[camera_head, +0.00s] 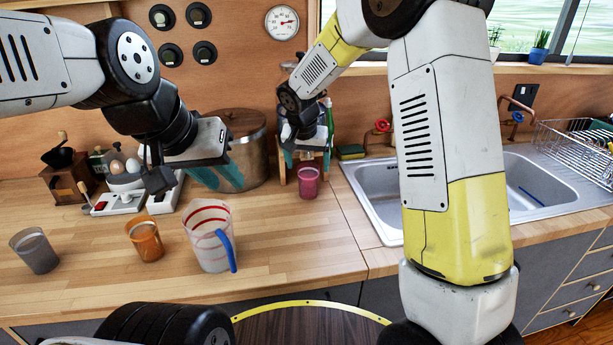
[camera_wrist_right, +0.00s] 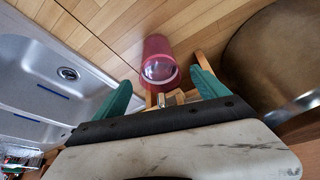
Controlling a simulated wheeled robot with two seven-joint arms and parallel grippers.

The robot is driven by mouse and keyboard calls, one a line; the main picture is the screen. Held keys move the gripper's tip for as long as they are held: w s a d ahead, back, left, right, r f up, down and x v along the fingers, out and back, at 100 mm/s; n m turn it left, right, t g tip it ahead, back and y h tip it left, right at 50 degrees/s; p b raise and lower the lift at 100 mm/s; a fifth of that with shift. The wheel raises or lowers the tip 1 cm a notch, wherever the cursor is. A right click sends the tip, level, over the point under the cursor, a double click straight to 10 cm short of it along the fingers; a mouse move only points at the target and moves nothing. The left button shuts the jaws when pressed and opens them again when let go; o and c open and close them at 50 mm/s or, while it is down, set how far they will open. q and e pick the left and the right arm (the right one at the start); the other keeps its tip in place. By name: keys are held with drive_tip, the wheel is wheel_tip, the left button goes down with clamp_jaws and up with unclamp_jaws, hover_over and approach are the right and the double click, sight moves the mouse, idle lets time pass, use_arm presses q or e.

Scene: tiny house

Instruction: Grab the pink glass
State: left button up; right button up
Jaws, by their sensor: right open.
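The pink glass (camera_head: 308,183) stands upright on the wooden counter, left of the sink. My right gripper (camera_head: 306,160) is open and empty, just above and behind the glass in the head view. My left gripper (camera_head: 218,176) hangs over the counter at left, in front of the large pot. Its teal fingers overlap in view, so its opening is unclear.
A large metal pot (camera_head: 246,150) stands left of the pink glass. A striped measuring jug (camera_head: 207,245), an orange cup (camera_head: 146,239) and a grey cup (camera_head: 36,252) stand nearer the front. The sink (camera_head: 375,190) lies to the right. Counter between jug and sink is clear.

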sight(308, 169)
drive_tip(key=x, duration=0.3)
drive_tip(key=shift+w+f, duration=0.15)
drive_tip(key=shift+f, duration=0.1)
clamp_jaws()
